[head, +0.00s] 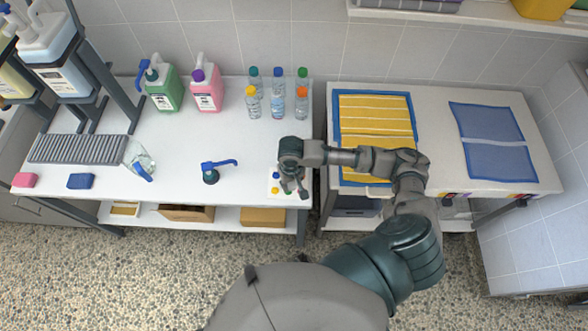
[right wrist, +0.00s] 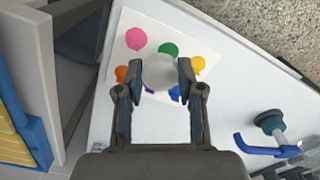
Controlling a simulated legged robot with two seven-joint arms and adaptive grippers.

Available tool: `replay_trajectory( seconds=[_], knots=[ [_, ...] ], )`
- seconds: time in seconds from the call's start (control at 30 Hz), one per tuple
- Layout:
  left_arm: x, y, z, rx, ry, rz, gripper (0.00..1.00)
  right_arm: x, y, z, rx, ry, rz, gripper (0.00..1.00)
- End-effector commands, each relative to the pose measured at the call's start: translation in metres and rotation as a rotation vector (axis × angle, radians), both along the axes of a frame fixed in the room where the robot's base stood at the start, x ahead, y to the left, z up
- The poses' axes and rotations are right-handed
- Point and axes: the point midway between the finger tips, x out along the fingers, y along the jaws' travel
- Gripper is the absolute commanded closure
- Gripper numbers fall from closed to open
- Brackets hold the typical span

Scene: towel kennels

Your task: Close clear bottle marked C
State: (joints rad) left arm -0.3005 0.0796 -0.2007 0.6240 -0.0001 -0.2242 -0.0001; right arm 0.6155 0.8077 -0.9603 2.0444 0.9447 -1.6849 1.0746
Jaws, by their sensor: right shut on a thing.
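Several small clear bottles with coloured caps stand in two rows at the back right of the left table. Among them are a yellow-capped bottle (head: 253,105) and an orange-capped bottle (head: 301,106). Their letters are too small to read, so I cannot tell which is C. My right gripper (head: 293,188) is over a white card (head: 272,182) with coloured round pieces at the table's front right corner. In the right wrist view, the gripper (right wrist: 157,75) is shut on a pale round thing (right wrist: 159,72). I cannot tell whether it is a cap. My left gripper is not in view.
A green jug (head: 166,90) and a pink jug (head: 207,90) stand at the back. A dark pump top with a blue spout (head: 215,168), a spray bottle (head: 140,160) and sponges lie further left. Yellow (head: 375,115) and blue towels lie on the right counter. The table's middle is clear.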

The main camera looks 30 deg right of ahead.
Motion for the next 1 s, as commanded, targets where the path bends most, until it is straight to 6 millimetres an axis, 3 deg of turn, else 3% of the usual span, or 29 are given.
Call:
replay_trajectory(
  seconds=[0.57,0.67,0.8,1.0],
  knots=[
    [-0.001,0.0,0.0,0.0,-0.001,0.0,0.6,0.0,0.005,0.005,-0.001,-0.003,0.001,0.73],
    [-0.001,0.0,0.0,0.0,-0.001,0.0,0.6,0.022,0.005,0.025,-0.004,-0.01,0.007,0.73],
    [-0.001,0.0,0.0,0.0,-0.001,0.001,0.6,0.06,0.009,0.071,-0.006,-0.011,0.033,0.73],
    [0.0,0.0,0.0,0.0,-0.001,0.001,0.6,0.09,0.013,0.123,-0.001,-0.004,0.071,0.73]
  ],
)
